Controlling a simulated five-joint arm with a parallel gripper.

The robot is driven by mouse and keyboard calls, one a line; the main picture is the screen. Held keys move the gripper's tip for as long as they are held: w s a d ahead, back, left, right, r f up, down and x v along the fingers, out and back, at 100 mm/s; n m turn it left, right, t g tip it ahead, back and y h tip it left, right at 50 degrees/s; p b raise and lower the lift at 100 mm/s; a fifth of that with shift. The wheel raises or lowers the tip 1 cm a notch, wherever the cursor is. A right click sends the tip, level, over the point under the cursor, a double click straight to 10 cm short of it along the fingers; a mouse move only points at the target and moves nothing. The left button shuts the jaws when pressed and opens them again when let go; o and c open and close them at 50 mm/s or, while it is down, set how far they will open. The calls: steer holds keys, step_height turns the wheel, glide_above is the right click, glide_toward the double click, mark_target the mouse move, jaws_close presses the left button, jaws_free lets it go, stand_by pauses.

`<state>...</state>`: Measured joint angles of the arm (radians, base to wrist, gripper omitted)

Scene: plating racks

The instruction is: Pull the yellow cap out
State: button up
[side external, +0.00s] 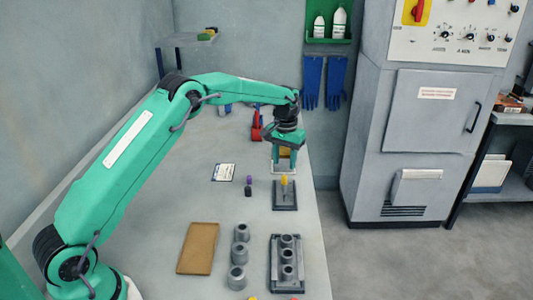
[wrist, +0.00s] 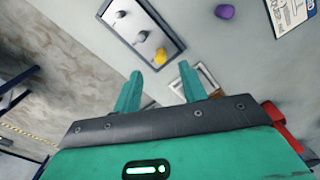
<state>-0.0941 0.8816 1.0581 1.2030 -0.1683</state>
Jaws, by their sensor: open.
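The yellow cap (side external: 284,181) stands at the far end of a small dark-edged rack plate (side external: 291,205) on the bench. In the wrist view the yellow cap (wrist: 160,57) sits at the near end of a line with grey pieces on the plate, just ahead of my fingertips. My gripper (side external: 284,170) is open, pointing down, just beyond the cap in the side view. In the wrist view my gripper (wrist: 161,70) has its two green fingers apart with nothing held between them. How high the fingertips are over the cap is hard to tell.
A purple piece (side external: 249,180) stands left of the rack. A larger rack with grey cylinders (side external: 272,265), loose grey cylinders (side external: 241,232) and a brown board (side external: 198,248) lie nearer. A red object (side external: 257,128) stands behind my gripper. The bench's right edge is close.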

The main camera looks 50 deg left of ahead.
mark_target(284, 176)
steer(key=shift+f, duration=3.25)
steer(key=shift+c, duration=0.4)
jaws_close()
steer(key=shift+r, duration=2.6)
